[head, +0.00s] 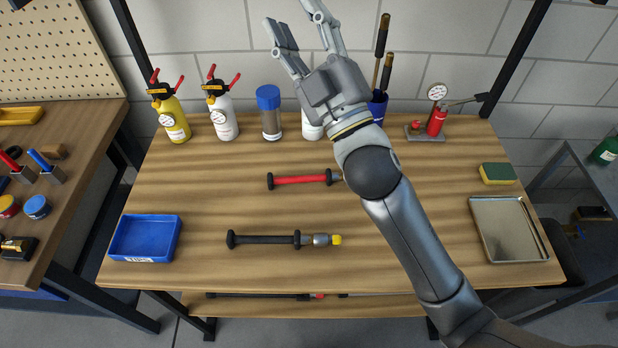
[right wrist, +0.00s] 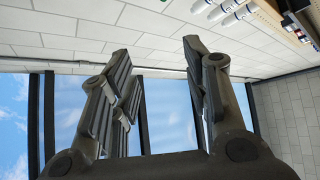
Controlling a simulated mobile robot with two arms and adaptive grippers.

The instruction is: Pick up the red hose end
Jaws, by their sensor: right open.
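A red hose end (head: 300,180) with black flanges lies on the wooden table (head: 200,200), near its middle. Its right tip, a grey fitting, is partly hidden behind my right arm. My right gripper (head: 290,14) is raised above the back of the table, pointing up and away from the red hose end. It is open and empty. In the right wrist view its fingers (right wrist: 162,65) are spread, with only wall and windows beyond them. My left gripper is not in view.
A black hose end (head: 265,239) with a yellow tip lies in front. A blue tray (head: 146,238) is at left, a metal tray (head: 508,229) at right. Spray bottles (head: 221,116), a blue-capped jar (head: 270,115) and a red pump (head: 436,121) line the back. The table's middle left is clear.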

